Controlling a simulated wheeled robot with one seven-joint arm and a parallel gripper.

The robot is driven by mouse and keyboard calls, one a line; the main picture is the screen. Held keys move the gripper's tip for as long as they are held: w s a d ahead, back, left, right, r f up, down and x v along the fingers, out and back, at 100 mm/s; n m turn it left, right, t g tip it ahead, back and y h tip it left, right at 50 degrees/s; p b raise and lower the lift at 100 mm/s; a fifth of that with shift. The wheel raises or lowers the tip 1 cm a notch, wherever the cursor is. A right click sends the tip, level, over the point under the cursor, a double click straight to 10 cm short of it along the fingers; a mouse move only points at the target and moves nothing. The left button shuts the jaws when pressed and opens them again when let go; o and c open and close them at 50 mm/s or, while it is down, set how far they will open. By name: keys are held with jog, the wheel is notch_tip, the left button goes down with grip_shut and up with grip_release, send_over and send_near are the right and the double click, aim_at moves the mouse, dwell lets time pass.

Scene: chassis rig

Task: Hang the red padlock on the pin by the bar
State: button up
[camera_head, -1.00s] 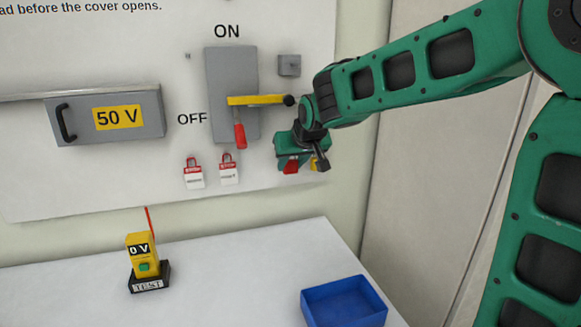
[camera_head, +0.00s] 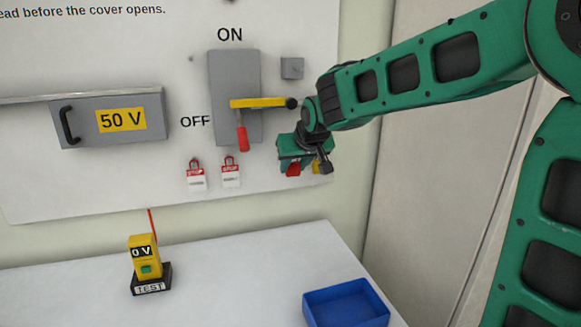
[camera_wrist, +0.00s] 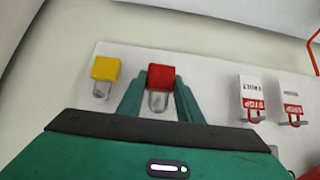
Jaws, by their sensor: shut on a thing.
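The red padlock (camera_wrist: 160,76) sits between the fingertips of my gripper (camera_wrist: 160,85) in the wrist view, its metal shackle toward the palm. My gripper is shut on it. In the head view my gripper (camera_head: 301,163) is low at the board's right side, below and right of the bar, with the red padlock (camera_head: 293,169) partly showing under it. The yellow bar (camera_head: 258,103) lies level across the grey switch box (camera_head: 222,80), with a black knob at its right end. A red handle (camera_head: 242,137) hangs below it toward OFF. I cannot clearly make out the pin.
A yellow padlock (camera_wrist: 105,68) hangs beside the red one. Two STOP tags (camera_head: 196,176) (camera_head: 230,174) hang left of my gripper. A 50 V cover (camera_head: 85,130) is at left. A 0 V tester (camera_head: 145,258) and blue tray (camera_head: 345,305) stand on the table.

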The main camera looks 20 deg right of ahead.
jog(key=s, duration=0.6)
jog(key=shift+s, duration=0.3)
dwell(0.8)
jog(key=shift+s, duration=0.1)
dwell(1.1)
